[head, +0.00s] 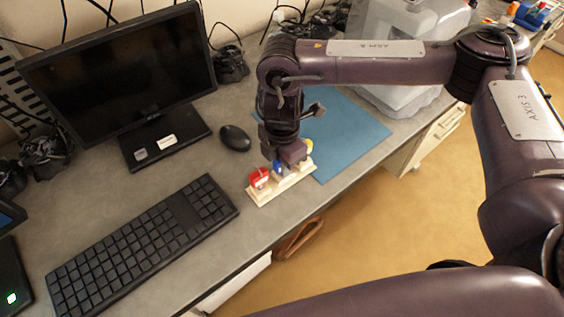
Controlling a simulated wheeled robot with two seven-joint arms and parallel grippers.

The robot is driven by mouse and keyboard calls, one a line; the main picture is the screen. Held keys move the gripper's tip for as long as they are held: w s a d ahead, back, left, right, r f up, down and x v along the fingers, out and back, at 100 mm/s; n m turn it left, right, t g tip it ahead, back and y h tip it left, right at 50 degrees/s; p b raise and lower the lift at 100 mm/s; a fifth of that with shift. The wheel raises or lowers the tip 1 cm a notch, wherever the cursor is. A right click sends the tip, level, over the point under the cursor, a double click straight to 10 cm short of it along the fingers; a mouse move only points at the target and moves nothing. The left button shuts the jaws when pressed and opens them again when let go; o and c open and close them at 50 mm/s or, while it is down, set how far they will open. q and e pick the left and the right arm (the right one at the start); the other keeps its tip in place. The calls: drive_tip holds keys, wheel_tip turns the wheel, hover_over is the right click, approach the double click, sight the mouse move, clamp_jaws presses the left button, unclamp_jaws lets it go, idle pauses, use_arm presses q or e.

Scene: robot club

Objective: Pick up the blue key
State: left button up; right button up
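A pale wooden holder (264,196) lies on the grey desk near its front edge. It carries a red key (259,178) at its left end, a small blue key (278,168) in the middle and a yellow key (309,146) at its right end. My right gripper (283,162) points down over the middle of the holder, right at the blue key, and hides part of it. Its fingers are too small and covered to show whether they are open or closed on the key. My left gripper is out of view.
A black keyboard (142,245) lies left of the holder, a black mouse (235,138) behind it and a monitor (122,75) at the back left. A blue mat (350,135) lies to the right, with a clear plastic bin (395,50) behind it. The desk edge is close.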

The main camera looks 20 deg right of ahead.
clamp_jaws()
drive_tip(key=shift+r, duration=0.45)
wheel_tip(320, 180, up, 19)
